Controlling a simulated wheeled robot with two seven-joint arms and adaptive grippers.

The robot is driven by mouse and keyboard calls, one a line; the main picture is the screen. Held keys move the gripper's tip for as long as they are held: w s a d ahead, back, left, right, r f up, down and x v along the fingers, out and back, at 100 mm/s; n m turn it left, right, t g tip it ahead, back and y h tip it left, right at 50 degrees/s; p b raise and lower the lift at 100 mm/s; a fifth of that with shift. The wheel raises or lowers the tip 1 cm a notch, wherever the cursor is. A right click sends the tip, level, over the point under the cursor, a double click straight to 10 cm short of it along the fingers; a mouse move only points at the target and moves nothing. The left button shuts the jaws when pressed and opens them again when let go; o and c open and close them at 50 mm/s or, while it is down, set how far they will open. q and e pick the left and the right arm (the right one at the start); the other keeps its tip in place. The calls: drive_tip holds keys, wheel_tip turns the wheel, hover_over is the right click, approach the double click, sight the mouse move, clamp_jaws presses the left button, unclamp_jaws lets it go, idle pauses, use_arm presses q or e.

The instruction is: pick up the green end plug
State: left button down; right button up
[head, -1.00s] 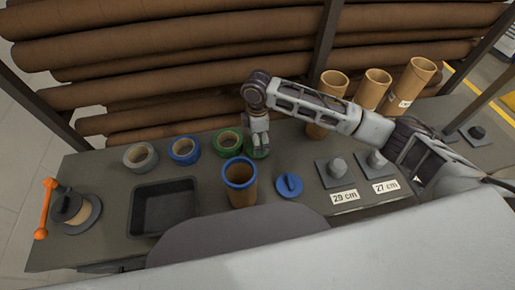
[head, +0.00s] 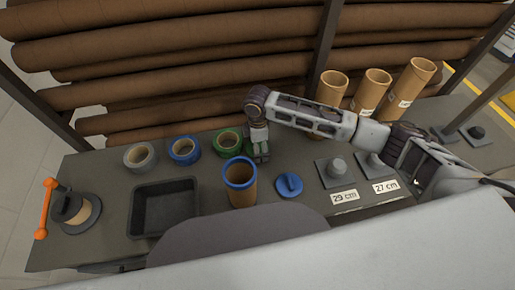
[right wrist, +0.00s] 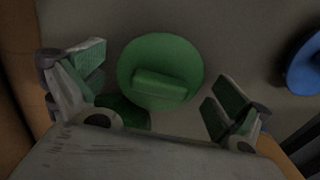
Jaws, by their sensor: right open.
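The green end plug (right wrist: 160,62) is a round disc with a raised bar across it, lying on the bench in the right wrist view. My right gripper (head: 260,154) is open over it. In the right wrist view one finger is to the left of the plug and the other to its lower right, with gaps on both sides. I cannot tell how far above the plug the fingertips are. In the head view the gripper hides almost all of the plug. My left gripper is not in view.
A green tape roll (head: 228,142) stands just left of the gripper. A blue-rimmed tube (head: 239,188) stands in front, with a blue end plug (head: 289,185) to its right. A black tray (head: 163,208) is further left. Upright cardboard tubes (head: 371,92) stand at the back right.

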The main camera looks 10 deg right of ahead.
drive_tip(key=shift+c, duration=0.4)
drive_tip(key=c, duration=0.7)
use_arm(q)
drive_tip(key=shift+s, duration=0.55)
use_arm(e)
drive_tip(key=shift+c, duration=0.9)
drive_tip(key=shift+r, duration=0.15)
drive_tip(key=shift+r, duration=0.65)
wheel_tip(320, 180, up, 7)
drive_tip(key=shift+f, duration=0.1)
drive_tip(key=shift+r, duration=0.8)
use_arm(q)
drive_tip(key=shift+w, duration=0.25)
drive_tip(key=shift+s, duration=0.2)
